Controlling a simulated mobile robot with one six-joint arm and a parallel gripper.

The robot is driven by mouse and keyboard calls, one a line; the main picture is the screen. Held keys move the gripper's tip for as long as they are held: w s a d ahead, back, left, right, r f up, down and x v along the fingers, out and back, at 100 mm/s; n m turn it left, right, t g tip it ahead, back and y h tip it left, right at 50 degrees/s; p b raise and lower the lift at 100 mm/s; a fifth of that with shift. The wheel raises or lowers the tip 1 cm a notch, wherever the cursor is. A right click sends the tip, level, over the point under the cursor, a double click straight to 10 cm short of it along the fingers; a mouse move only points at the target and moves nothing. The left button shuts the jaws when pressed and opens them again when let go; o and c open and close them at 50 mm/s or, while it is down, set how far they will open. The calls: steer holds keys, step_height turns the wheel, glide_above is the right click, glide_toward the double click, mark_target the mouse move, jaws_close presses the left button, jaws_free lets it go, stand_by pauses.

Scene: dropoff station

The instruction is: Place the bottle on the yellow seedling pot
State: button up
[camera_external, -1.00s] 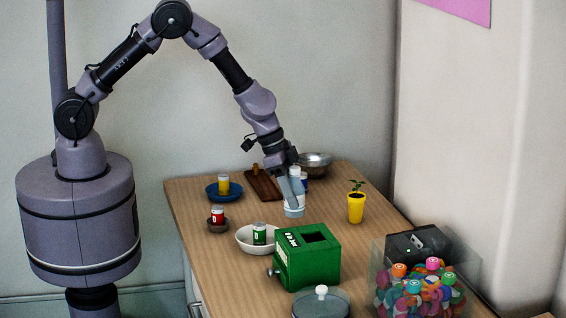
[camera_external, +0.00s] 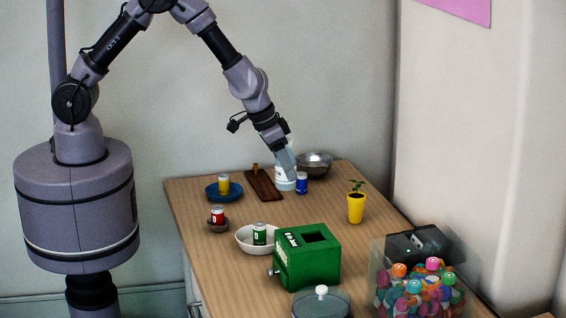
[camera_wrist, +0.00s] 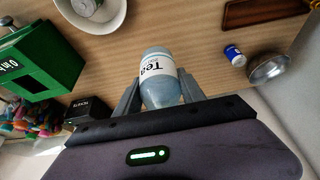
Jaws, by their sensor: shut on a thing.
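The bottle (camera_external: 284,183) is pale blue with a white label. In the wrist view the bottle (camera_wrist: 158,70) sits between the two grey fingers, its label reading "Tea". My gripper (camera_external: 287,164) is shut on it, pointing down near the back of the table. I cannot tell whether the bottle's base touches the table. The yellow seedling pot (camera_external: 356,208) stands upright with a small green plant in it, to the right of the bottle and nearer the camera, clear of my gripper. The pot does not show in the wrist view.
A blue can (camera_external: 302,183) stands close to the right of the bottle, with a metal bowl (camera_external: 314,166) behind. A wooden tray (camera_external: 264,187) lies left. A green box (camera_external: 308,260), white bowl (camera_external: 243,238) and clear bin (camera_external: 378,280) stand nearer. Table between can and pot is clear.

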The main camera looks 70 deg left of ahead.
steer(key=w+r+n+p, duration=0.1)
steer(key=w+r+n, duration=0.1)
steer(key=w, duration=0.1)
steer(key=b, duration=0.2)
glide_above(356, 195)
step_height(356, 195, down, 2)
steer(key=shift+s+y, duration=0.1)
steer(key=shift+y, duration=0.2)
steer(key=shift+f, duration=0.15)
steer(key=shift+f+b, duration=0.6)
steer(key=shift+f, duration=0.85)
steer(key=shift+f, duration=0.15)
steer(key=o, duration=1.3)
